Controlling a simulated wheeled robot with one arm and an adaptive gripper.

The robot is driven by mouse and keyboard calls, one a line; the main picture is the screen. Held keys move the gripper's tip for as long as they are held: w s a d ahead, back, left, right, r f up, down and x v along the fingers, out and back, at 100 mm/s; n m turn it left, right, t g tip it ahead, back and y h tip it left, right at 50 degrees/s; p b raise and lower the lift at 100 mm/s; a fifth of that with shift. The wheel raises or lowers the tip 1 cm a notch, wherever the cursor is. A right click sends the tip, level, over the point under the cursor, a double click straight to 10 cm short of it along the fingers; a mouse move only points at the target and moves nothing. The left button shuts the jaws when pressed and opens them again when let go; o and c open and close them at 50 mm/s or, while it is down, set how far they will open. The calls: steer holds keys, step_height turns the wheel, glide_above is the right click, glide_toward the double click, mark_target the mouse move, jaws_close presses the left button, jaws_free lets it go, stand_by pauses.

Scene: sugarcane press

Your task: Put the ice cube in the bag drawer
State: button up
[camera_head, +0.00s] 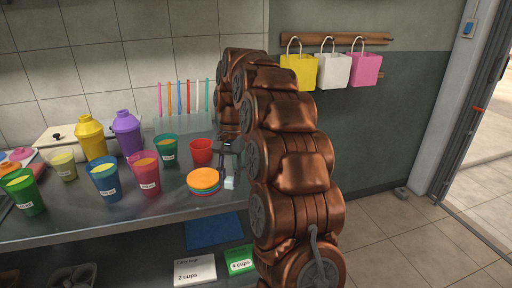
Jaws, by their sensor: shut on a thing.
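My gripper (229,168) is over the right end of the steel counter (120,213), partly hidden by my copper-coloured arm. It is shut on a small pale ice cube (230,183), which shows at its fingertips just right of a stack of coloured discs. Whether the cube touches the counter cannot be told. No bag drawer can be made out. Three bags with handles, yellow (299,71), white (333,71) and pink (365,69), hang from a wooden wall rack (335,40) at the upper right.
The coloured discs (203,180) and a red cup (201,151) are close to my gripper. Several labelled cups and two jars, yellow (91,137) and purple (127,133), stand to the left. Below are signs (194,271) and a blue mat (214,231).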

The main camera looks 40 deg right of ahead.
steer(key=s+d+r+m+t, duration=0.1)
steer(key=s+d+m, duration=0.3)
steer(key=d, duration=0.5)
steer(key=s+d+r+m+t, duration=0.2)
steer(key=s+d+r+m, duration=0.2)
steer(key=d+m, duration=0.4)
steer(key=shift+s+d+r+y, duration=0.2)
steer(key=shift+s+d+y, duration=0.1)
steer(key=shift+s+d, duration=0.3)
